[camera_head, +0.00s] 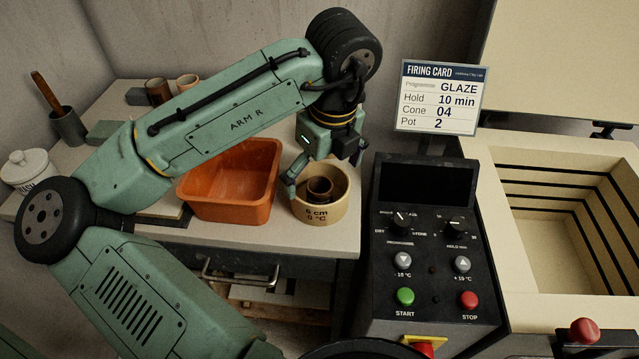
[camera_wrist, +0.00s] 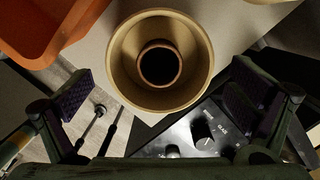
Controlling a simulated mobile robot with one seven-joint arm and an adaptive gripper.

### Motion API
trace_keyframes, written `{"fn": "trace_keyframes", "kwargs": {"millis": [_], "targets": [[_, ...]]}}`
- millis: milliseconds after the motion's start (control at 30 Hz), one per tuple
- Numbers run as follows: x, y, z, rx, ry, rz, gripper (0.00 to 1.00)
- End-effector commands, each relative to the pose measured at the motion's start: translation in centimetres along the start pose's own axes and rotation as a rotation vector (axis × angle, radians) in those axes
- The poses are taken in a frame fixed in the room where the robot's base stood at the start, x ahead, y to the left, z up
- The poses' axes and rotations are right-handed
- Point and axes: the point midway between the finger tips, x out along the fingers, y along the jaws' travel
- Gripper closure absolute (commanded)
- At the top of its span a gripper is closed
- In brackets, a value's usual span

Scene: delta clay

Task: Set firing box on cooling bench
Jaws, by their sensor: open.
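The firing box appears to be the round cream tub (camera_head: 335,212) marked "6 cm 0 °C". It stands upright on the light bench top (camera_head: 240,235), near the front right corner. A small brown pot (camera_head: 319,188) sits inside it. The wrist view shows the tub (camera_wrist: 125,62) from above, with the dark-mouthed pot (camera_wrist: 160,65) in its middle. My gripper (camera_head: 322,173) is open over the tub, one finger beside its left rim in the head view. In the wrist view its fingers (camera_wrist: 160,95) are spread wider than the tub, with nothing between the pads.
An orange bin (camera_head: 225,190) stands close left of the tub. The control panel (camera_head: 435,245) is close on the right, beside the open, empty kiln (camera_head: 550,245). A firing card (camera_head: 440,98) stands behind. A lidded white jar (camera_head: 28,168) and small pots (camera_head: 158,92) are farther left.

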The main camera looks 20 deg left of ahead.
Motion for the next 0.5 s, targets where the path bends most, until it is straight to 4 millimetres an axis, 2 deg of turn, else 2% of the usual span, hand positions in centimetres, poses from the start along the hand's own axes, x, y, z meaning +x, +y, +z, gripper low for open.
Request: {"fn": "trace_keyframes", "kwargs": {"millis": [200,333,500], "targets": [[-4.8,0.0,0.1,-0.001,-0.005,0.001,0.00],[-6.7,0.0,0.1,0.000,-0.003,0.001,0.00],[-7.8,0.0,0.0,0.001,-0.001,0.000,0.00]]}}
